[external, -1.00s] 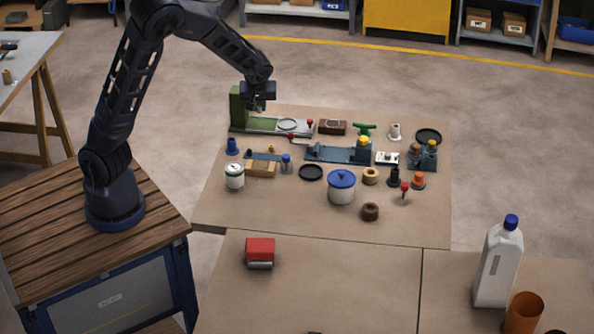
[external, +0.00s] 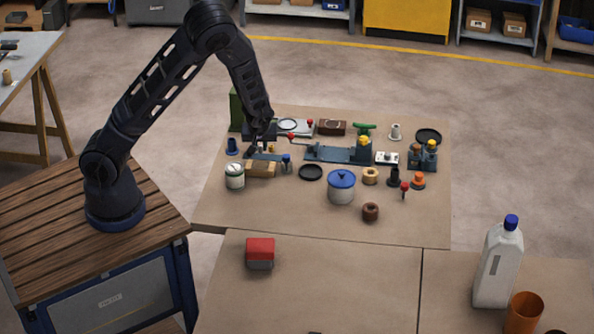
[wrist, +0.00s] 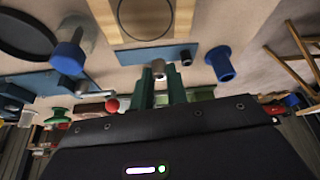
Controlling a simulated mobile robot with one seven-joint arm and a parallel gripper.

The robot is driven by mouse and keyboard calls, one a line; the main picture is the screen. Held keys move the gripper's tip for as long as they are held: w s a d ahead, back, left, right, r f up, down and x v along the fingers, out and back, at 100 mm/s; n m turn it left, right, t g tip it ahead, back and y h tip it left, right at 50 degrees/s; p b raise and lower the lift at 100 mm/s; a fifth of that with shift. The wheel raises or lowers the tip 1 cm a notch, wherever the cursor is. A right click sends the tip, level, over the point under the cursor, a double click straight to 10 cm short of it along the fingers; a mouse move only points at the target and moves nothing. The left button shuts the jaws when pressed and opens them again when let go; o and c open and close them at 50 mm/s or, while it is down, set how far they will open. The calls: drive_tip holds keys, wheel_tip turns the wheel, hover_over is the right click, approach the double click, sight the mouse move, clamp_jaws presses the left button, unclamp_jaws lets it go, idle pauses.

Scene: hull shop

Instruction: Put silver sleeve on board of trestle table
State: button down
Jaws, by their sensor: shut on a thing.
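My gripper (external: 262,142) is low over a small blue plate (external: 262,156) at the left of the work table. In the wrist view its green fingers (wrist: 161,88) are shut on a small silver sleeve (wrist: 158,69). The sleeve's end shows between the fingertips, just in front of the blue plate (wrist: 140,55); I cannot tell if it touches the plate. In the external view the sleeve is too small and hidden to make out. A trestle table with a pale grey board (external: 28,52) and wooden legs stands at the far left.
Close around my gripper stand a blue cup (external: 232,146), a white jar (external: 234,177), a wooden block (external: 261,169), a blue-capped piece (external: 286,164) and a green upright (external: 236,110). Several fixtures fill the table to the right.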

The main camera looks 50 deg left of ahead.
drive_tip(key=shift+f, duration=2.05)
drive_tip(key=shift+f, duration=0.15)
drive_tip(key=c, duration=1.4)
unclamp_jaws()
drive_tip(key=shift+v, duration=6.2)
drive_tip(key=s+a+r+m+h, duration=0.1)
drive_tip(key=s+r+m, duration=0.2)
drive_tip(key=s+r, duration=0.6)
drive_tip(key=s+a+r+m+t+h, duration=0.1)
drive_tip(key=s+r+m, duration=0.3)
drive_tip(key=s+r, duration=0.5)
drive_tip(key=s+a+r+m+h, duration=0.2)
drive_tip(key=s+r+m, duration=0.2)
drive_tip(key=s+r, duration=0.5)
wheel_tip(320, 180, up, 3)
drive_tip(key=shift+s+a+f+t, duration=0.15)
drive_tip(key=shift+s+f+t, duration=0.05)
drive_tip(key=shift+t, duration=0.2)
